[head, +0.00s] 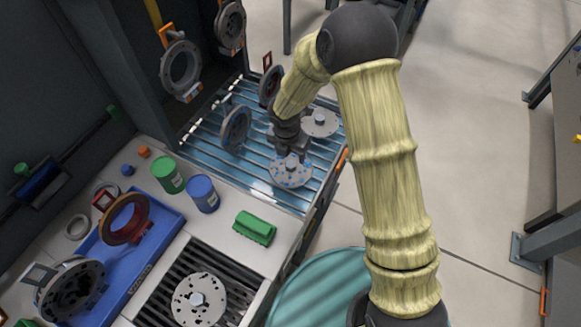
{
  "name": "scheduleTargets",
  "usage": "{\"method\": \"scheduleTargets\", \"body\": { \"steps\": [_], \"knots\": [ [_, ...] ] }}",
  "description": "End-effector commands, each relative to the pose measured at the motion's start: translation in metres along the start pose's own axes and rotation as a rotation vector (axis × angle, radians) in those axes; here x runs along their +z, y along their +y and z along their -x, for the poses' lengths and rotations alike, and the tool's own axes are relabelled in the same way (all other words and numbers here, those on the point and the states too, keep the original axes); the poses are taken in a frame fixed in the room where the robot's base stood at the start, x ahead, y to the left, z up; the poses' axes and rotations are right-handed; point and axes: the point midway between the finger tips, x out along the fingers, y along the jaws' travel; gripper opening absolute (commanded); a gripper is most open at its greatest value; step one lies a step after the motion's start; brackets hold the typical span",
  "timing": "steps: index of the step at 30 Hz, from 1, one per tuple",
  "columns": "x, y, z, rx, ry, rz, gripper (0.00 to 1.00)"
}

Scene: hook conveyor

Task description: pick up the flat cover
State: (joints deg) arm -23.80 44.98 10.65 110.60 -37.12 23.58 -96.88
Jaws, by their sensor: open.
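Several round grey metal covers are in the head view. One flat cover (291,173), a disc with holes and a raised centre, lies on the blue slatted rack. A second flat disc (321,122) lies behind it on the rack, to the right. A third (199,302) lies on the dark grate in front. My gripper (290,157) points down over the first cover, at its centre hub. It is open, and I cannot tell whether the fingers touch the hub. The wrist hides part of the rack behind it.
Flanged parts stand on the rack (200,147) close to my wrist, one (235,128) at its left. Ring parts (181,70) hang on hooks behind. Green (168,175) and blue (202,194) cans, a green block (255,228) and a blue tray (169,220) occupy the bench.

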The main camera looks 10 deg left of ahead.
Motion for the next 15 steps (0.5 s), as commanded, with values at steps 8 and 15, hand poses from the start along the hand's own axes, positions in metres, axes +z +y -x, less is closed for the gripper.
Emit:
{"method": "scheduleTargets", "body": {
  "steps": [8, 15],
  "knots": [
    [0.0, 0.0, -0.001, 0.0, 0.0, 0.0, 0.55],
    [-0.006, 0.001, -0.027, -0.003, 0.001, 0.003, 0.55]
  ]
}}
